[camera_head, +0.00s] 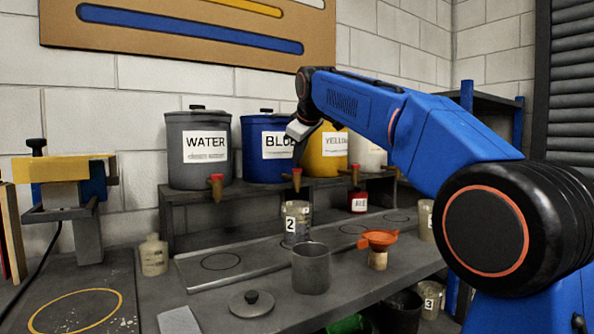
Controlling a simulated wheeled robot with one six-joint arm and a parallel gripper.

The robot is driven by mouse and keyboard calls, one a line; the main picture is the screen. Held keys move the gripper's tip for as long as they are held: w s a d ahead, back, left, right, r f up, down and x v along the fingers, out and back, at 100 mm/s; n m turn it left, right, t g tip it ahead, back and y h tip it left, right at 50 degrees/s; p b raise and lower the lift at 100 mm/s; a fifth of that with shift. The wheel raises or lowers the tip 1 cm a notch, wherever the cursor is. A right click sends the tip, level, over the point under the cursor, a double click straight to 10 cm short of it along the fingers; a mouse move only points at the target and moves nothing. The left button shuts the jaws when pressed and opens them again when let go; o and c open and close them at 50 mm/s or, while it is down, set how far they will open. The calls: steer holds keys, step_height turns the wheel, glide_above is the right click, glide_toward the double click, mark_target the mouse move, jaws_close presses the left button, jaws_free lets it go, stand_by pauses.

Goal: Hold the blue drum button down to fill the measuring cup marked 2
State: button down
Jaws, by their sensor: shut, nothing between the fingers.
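The blue drum (253,135) stands on the raised shelf between the grey WATER drum and the yellow drum. Its label is partly covered by my gripper. Its tap (296,180) has a red-orange top and points down. The measuring cup marked 2 (297,230) stands upright below that tap; its contents cannot be made out. My gripper (293,141) is shut and empty, in front of the drum's right side and above the tap. A gap shows between the gripper and the tap's top.
The WATER drum (198,170), yellow drum (328,165) and a white drum (368,155) share the shelf. A small bottle (154,255) stands left. Cup 3 (430,300) is lower right.

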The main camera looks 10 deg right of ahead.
steer(key=shift+r, duration=0.1)
steer(key=shift+r, duration=2.45)
steer(key=s+d+f+m+g, duration=0.1)
steer(key=s+d+f+m, duration=0.2)
steer(key=s+f, duration=1.3)
steer(key=s+d+f+m+g, duration=0.2)
steer(key=s+d+f, duration=0.3)
steer(key=s+f, duration=1.1)
steer(key=s+d+f+m+g, duration=0.1)
steer(key=s+d+f+m, duration=0.3)
steer(key=s+f, duration=1.2)
steer(key=shift+s+d+f+m+h, duration=0.3)
steer(key=shift+s+m, duration=0.1)
steer(key=shift+s, duration=0.35)
